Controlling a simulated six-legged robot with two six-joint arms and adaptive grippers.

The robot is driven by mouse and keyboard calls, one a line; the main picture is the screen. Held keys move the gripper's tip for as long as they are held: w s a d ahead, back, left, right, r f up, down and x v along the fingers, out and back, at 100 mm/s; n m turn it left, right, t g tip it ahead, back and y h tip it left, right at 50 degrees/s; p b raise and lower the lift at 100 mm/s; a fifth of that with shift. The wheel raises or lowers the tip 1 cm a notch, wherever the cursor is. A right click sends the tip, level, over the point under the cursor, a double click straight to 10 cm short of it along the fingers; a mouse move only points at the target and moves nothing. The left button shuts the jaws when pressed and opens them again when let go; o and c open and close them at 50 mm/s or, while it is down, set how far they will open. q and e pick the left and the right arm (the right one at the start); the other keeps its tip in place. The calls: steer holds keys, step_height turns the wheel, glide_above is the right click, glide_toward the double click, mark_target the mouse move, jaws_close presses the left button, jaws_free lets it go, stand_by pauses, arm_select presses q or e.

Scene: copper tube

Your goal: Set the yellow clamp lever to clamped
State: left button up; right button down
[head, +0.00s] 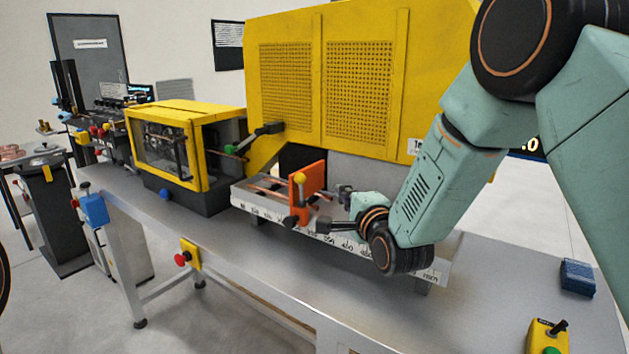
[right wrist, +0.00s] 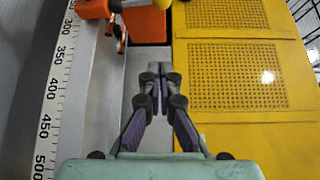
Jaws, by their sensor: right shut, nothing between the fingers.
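The yellow clamp lever shows by its round yellow knob (head: 299,178), which stands in front of the upright orange block (head: 314,185) on the grey rail. A yellow knob also shows at the top edge of the right wrist view (right wrist: 162,3), beside the orange block (right wrist: 148,28). My right gripper (head: 344,192) is just right of the orange block, apart from the knob. In the right wrist view its fingers (right wrist: 155,75) are together and empty, pointing towards the block. The lever's lower part is hard to make out. My left gripper is not in view.
A numbered scale (head: 262,212) runs along the rail's front. The tall yellow machine housing (head: 330,40) stands close behind. A yellow-framed enclosure (head: 170,112) and a green-tipped lever (head: 258,135) are to the left.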

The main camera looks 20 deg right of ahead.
mark_target(302, 189)
steer(key=w+a+p, duration=0.1)
steer(key=w, duration=0.2)
steer(key=w+a, duration=0.1)
steer(key=w, duration=0.2)
steer(key=w+a+p, duration=0.1)
steer(key=w, duration=0.2)
steer(key=shift+w+a+f+p, duration=0.1)
steer(key=shift+w+a+p, duration=0.05)
steer(key=shift+p, duration=0.15)
steer(key=shift+s+a, duration=0.3)
steer(key=shift+s, duration=0.05)
steer(key=shift+w+f, duration=0.1)
steer(key=shift+w, duration=0.1)
